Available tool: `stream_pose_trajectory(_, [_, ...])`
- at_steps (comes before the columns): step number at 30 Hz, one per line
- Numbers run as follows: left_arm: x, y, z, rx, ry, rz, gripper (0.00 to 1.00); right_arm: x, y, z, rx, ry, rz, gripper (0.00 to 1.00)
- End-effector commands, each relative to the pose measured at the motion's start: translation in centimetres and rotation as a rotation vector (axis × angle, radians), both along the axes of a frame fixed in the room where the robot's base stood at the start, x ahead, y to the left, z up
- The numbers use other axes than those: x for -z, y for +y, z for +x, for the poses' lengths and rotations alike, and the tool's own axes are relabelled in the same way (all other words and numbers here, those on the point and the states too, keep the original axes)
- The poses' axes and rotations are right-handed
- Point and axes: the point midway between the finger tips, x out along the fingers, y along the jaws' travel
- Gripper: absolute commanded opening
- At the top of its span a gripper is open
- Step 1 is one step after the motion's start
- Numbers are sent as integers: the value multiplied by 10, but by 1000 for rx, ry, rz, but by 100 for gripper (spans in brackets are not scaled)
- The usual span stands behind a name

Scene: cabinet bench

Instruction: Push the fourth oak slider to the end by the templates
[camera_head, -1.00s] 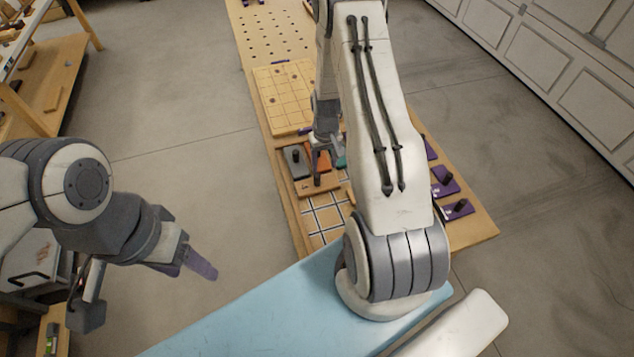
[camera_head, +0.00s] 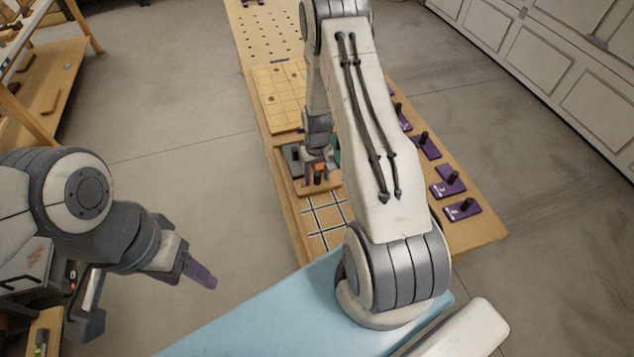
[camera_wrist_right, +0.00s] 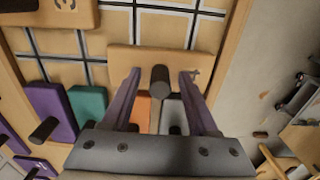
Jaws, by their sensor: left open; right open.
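The oak slider marked 4 (camera_wrist_right: 195,82) lies on the black-and-white grid, at its outer edge beside the tray's wooden rim. A dark upright peg (camera_wrist_right: 160,80) stands on it. In the head view the same slider (camera_head: 308,189) shows at the left side of the grid. My right gripper (camera_wrist_right: 161,78) is open, with one finger on each side of the peg; contact cannot be told. Another oak slider (camera_wrist_right: 60,10), marked 3, is at the top left of the wrist view. My left gripper (camera_head: 200,272) is open over the floor, away from the bench.
Purple (camera_wrist_right: 47,108), teal (camera_wrist_right: 88,106), orange and grey (camera_wrist_right: 172,116) pegged blocks sit in a row beside slider 4. Purple pegged pieces (camera_head: 462,209) line the bench's right side. A pale board (camera_head: 283,95) lies beyond the tray. My right arm hides much of the bench.

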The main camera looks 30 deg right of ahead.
Motion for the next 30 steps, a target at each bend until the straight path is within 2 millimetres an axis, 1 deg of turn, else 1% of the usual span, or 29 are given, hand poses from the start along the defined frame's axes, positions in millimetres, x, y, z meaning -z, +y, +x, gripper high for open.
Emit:
stream_pose_trajectory(1, [0, 0, 0, 0, 0, 0, 60, 0, 0, 0, 0, 0, 0, 60])
stream_pose_trajectory(2, [0, 0, 0, 0, 0, 0, 60, 0, 0, 0, 0, 0, 0, 52])
stream_pose_trajectory(3, [0, 0, 0, 0, 0, 0, 60, 0, 0, 0, 0, 0, 0, 37])
stream_pose_trajectory(5, [0, 0, 0, 0, 0, 0, 60, 0, 0, 0, 0, 0, 0, 14])
stream_pose_trajectory(6, [0, 0, 0, 0, 0, 0, 60, 0, 0, 0, 0, 0, 0, 0])
stream_pose_trajectory(13, [0, 0, 0, 0, 0, 0, 60, 0, -3, -1, 2, 0, 0, 0])
stream_pose_trajectory(30, [3, 0, 0, 0, 0, 0, 60, 0, -42, -11, 3, 0, 0, 0])
